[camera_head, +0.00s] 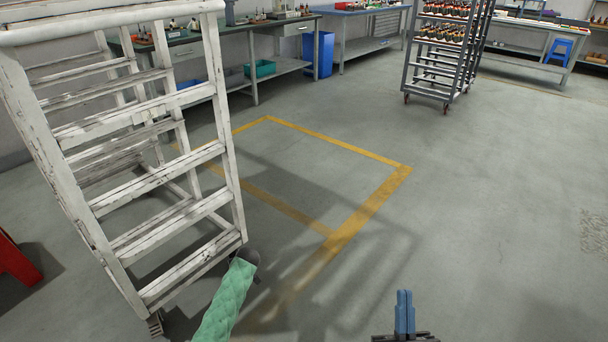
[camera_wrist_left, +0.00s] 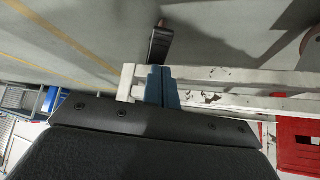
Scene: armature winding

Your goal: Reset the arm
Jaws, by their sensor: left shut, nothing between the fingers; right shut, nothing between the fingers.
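My right gripper (camera_head: 405,314) shows at the bottom of the head view, right of centre. Its blue fingers are together, with nothing between them, over bare floor. My left gripper (camera_wrist_left: 162,86) shows in the left wrist view, its blue fingers pressed together and empty. White bars of a rack (camera_wrist_left: 225,103) lie behind and beside these fingers; I cannot tell whether they touch. The left gripper cannot be made out in the head view. The worn white rack (camera_head: 165,187) stands empty at the left of the head view.
A yellow floor outline (camera_head: 340,238) is beside the rack. A loaded trolley (camera_head: 432,77) and workbenches (camera_head: 365,12) stand behind. A red object (camera_head: 14,262) is at left. Floor at right is clear.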

